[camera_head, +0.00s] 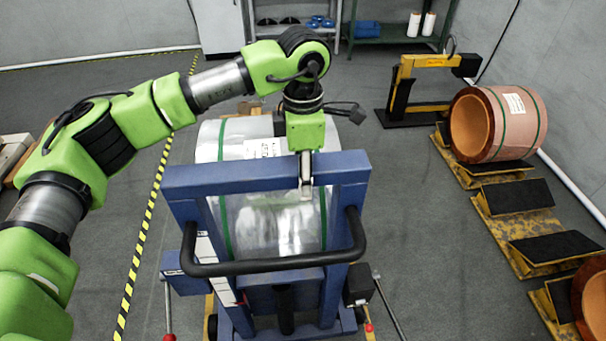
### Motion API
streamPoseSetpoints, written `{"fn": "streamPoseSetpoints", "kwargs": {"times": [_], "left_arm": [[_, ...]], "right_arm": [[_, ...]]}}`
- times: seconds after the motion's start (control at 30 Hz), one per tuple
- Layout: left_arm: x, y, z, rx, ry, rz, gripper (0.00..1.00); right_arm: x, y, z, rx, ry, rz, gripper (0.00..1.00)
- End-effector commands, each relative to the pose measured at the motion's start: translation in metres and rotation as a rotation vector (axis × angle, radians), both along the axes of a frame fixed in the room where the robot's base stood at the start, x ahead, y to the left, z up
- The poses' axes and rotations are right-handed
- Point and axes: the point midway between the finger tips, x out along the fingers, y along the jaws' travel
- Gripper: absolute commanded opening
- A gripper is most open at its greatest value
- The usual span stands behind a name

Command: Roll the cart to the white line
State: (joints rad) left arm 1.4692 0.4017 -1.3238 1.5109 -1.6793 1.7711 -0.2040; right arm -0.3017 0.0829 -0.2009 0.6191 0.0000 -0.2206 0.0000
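The blue cart (265,178) stands in the centre, with a black curved push handle (275,265) on its near side. It carries a large shiny foil coil (270,222) with green straps. My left arm reaches in from the left, and its gripper (306,182) points down at the cart's top crossbar. One grey finger lies in front of the bar. The other finger is hidden, so I cannot tell whether it is closed on the bar. My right gripper is out of view. I cannot make out a white line on the floor for certain.
Yellow-black floor tape (146,215) runs along the left of the cart. A copper coil (497,124) rests on yellow racks with black pads (517,195) at right. A yellow-black lifting hook (420,85) stands behind. Grey floor (420,215) between cart and racks is clear.

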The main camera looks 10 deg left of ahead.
Motion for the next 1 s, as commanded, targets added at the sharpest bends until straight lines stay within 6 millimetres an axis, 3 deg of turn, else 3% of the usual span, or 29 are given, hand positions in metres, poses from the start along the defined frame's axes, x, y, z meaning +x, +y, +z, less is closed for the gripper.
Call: {"fn": "streamPoseSetpoints", "kwargs": {"times": [1.0], "left_arm": [[-0.054, -0.016, -0.006, 0.008, 0.015, -0.010, 0.00]], "right_arm": [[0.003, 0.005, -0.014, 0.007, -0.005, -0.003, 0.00]]}}
